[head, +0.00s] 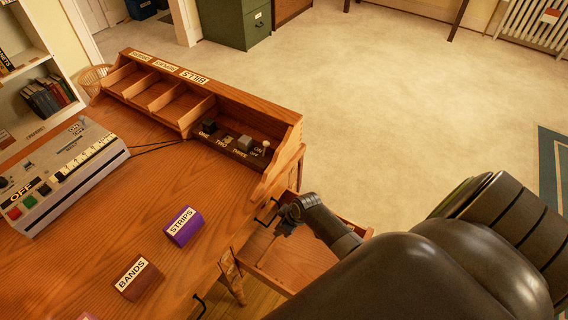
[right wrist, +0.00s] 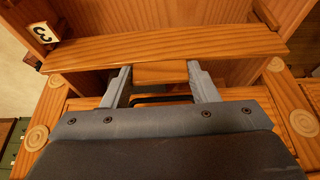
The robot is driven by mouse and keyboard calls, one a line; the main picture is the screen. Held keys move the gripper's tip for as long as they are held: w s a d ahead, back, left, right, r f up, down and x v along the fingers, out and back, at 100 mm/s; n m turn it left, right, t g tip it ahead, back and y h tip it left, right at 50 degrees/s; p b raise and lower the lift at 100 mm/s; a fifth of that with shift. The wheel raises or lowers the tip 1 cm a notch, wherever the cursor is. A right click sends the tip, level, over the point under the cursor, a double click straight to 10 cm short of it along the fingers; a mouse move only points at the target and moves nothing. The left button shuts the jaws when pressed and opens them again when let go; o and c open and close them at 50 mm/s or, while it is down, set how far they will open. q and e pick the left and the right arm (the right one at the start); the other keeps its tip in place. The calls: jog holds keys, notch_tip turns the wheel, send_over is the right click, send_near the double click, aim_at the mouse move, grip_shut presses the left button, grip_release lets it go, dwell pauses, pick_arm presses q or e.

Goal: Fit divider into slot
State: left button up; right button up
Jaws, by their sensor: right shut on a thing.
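The divider (right wrist: 230,45) shows in the right wrist view as a long wooden board lying crosswise, with a short wooden grip piece (right wrist: 160,73) at its middle. My right gripper (right wrist: 162,80) is shut on that grip piece, one grey finger on each side. In the head view my right gripper (head: 289,212) is over the open wooden drawer (head: 277,255) on the desk's right side. The divider cannot be made out there. A white tag (right wrist: 42,32) with a dark mark stands at the drawer's left side. The divider's lower edge and the slot are hidden. My left gripper is out of view.
A wooden organizer (head: 170,92) runs along the back edge. Open carpet (head: 390,100) lies beyond the drawer.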

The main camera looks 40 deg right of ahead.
jog(key=shift+f+b, duration=1.65)
jog(key=shift+f, duration=0.5)
jog(key=o, duration=1.5)
jog(key=shift+c, duration=0.2)
jog(key=shift+r, duration=0.1)
jog(key=p+v, duration=0.2)
jog(key=v, duration=1.5)
jog(key=shift+s, duration=0.1)
